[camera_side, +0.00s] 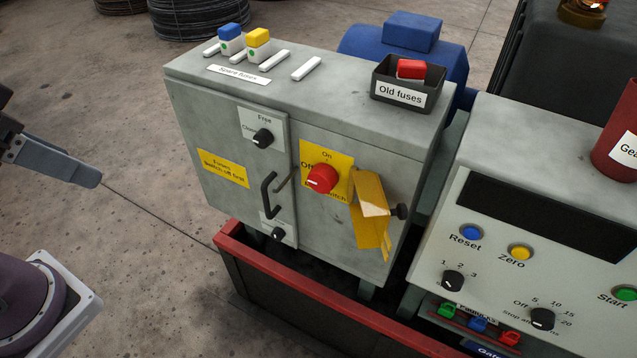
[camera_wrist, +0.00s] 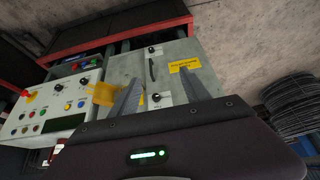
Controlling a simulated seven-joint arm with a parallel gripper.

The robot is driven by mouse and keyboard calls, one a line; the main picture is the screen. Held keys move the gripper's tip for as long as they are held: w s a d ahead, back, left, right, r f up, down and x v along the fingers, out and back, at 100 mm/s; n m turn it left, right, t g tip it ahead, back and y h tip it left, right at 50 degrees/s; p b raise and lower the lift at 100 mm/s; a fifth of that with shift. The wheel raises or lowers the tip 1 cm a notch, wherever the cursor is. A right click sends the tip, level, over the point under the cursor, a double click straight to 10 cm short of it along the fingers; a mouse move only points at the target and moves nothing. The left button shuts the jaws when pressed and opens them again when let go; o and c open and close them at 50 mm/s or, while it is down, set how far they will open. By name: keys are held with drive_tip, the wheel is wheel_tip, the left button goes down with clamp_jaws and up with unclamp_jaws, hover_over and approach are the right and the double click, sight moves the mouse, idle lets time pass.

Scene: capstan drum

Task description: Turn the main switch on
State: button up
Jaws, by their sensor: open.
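The main switch (camera_side: 321,178) is a red round knob on a yellow label (camera_side: 340,160) marked On and Off, on the front of a grey cabinet (camera_side: 215,125). A small pale mark shows on the knob's left side, towards Off. A folded yellow flap (camera_side: 371,205) stands out just right of the switch; it also shows in the wrist view (camera_wrist: 104,94). My gripper (camera_side: 92,178) is open and empty, left of the cabinet and well apart from it. In the wrist view its two fingers (camera_wrist: 160,80) point towards the cabinet; the left finger seems to hide the red knob.
The cabinet's left door has a black handle (camera_side: 269,195) and black knobs. Spare fuses (camera_side: 245,45) and an old-fuses box (camera_side: 408,85) stand on top. A red-rimmed trough (camera_side: 300,290) runs below, and a control panel (camera_side: 540,220) stands right. Floor between gripper and cabinet is clear.

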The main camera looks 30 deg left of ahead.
drive_tip(key=shift+o, duration=0.9)
wheel_tip(320, 180, up, 4)
drive_tip(key=shift+f, duration=0.1)
drive_tip(key=w+a+f+m+g+y, duration=0.2)
drive_tip(key=w+a+f+m+y, duration=0.1)
drive_tip(key=a+m+y, duration=0.25)
drive_tip(key=w+d+r+m+t+y, duration=0.2)
drive_tip(key=w+m+t, duration=0.15)
drive_tip(key=w, duration=0.25)
drive_tip(key=w+d+r+m+t+y, duration=0.1)
drive_tip(key=w+d+m+t+y, duration=0.15)
drive_tip(key=w+m, duration=0.35)
drive_tip(key=w+d+f+m+t+h, duration=0.1)
drive_tip(key=w+d+m+t+h, duration=0.3)
drive_tip(key=d, duration=0.6)
drive_tip(key=w+d+m+t+h, duration=0.1)
drive_tip(key=d+m+t+h, duration=0.35)
drive_tip(key=d, duration=0.55)
approach(318, 183)
drive_tip(key=w, duration=0.9)
drive_tip(key=shift+w+a, duration=0.15)
drive_tip(key=shift+a, duration=0.25)
